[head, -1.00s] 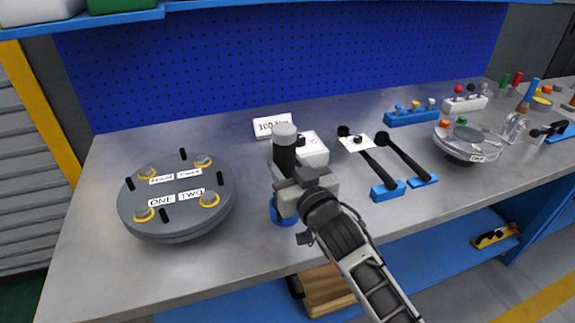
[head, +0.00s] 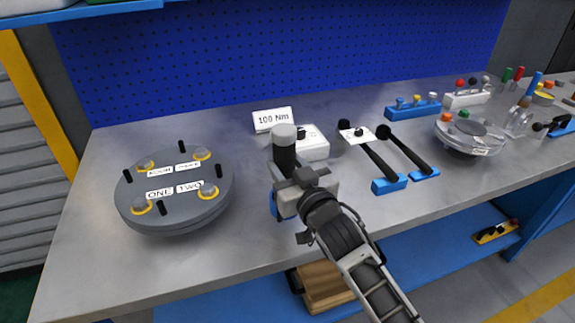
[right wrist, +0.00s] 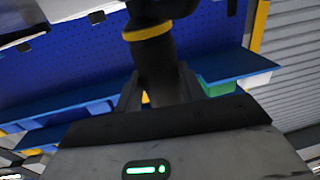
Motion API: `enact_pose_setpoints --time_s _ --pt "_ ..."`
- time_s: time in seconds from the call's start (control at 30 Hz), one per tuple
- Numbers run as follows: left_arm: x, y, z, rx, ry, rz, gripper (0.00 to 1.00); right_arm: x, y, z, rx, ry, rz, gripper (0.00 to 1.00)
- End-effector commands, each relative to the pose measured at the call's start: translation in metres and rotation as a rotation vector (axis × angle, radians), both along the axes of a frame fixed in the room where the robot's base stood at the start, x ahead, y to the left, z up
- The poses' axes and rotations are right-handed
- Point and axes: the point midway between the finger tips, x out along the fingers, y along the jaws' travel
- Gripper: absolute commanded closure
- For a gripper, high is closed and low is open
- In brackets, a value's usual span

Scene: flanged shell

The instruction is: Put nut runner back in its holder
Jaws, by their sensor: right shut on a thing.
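The nut runner (head: 284,152) is a dark upright cylinder with a light grey top in the head view. My right gripper (head: 303,185) is shut on it above the near part of the bench. In the right wrist view the tool's dark body (right wrist: 157,65) with a yellow ring rises from between the fingers. A blue round piece (head: 276,208), probably the holder, shows just below and left of the gripper. The gripper hides most of it, so I cannot tell whether the tool touches it. My left gripper is out of view.
A grey flanged disc (head: 175,215) with labels and several bolts lies left. A "100 Nm" sign (head: 273,119) and white box (head: 314,150) stand behind the tool. Two black-handled wrenches (head: 376,158) rest in blue holders at right. Bench between disc and gripper is clear.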

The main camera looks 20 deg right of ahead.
Motion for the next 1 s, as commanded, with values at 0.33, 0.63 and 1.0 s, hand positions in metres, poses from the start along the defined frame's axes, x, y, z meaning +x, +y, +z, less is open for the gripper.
enact_pose_setpoints --time_s 0.33,0.63,1.0 --pt "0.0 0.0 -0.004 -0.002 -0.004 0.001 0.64 0.0 0.0 -0.005 0.001 -0.009 0.001 1.0" --pt "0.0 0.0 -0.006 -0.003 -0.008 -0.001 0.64 0.0 0.0 -0.012 0.002 -0.01 0.001 1.0" --pt "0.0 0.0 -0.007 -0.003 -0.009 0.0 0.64 0.0 0.0 -0.017 0.002 -0.009 0.001 0.35"
